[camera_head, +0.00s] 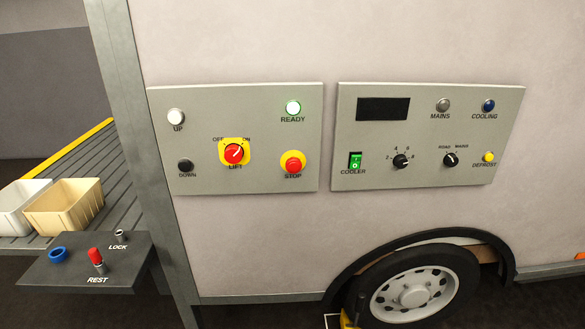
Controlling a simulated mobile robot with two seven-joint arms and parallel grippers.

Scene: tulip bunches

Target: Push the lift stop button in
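The lift stop button (293,163) is a red mushroom head on a yellow base, above the label STOP at the lower right of the left panel (250,184) in the head view. Seen from the front, I cannot tell whether it is in or out. To its left, a red rotary lift switch (234,153) on a yellow plate sits between OFF and ON, its pointer turned to the upper right. Neither of my grippers shows in this view.
A white UP button (176,117) and a black DOWN button (185,166) sit on the same panel. The cooler panel (430,180) is to the right. A dark shelf (70,278) with a red-topped key-like piece (95,255) juts out lower left, near crates (65,222). The wall before the panels is unobstructed.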

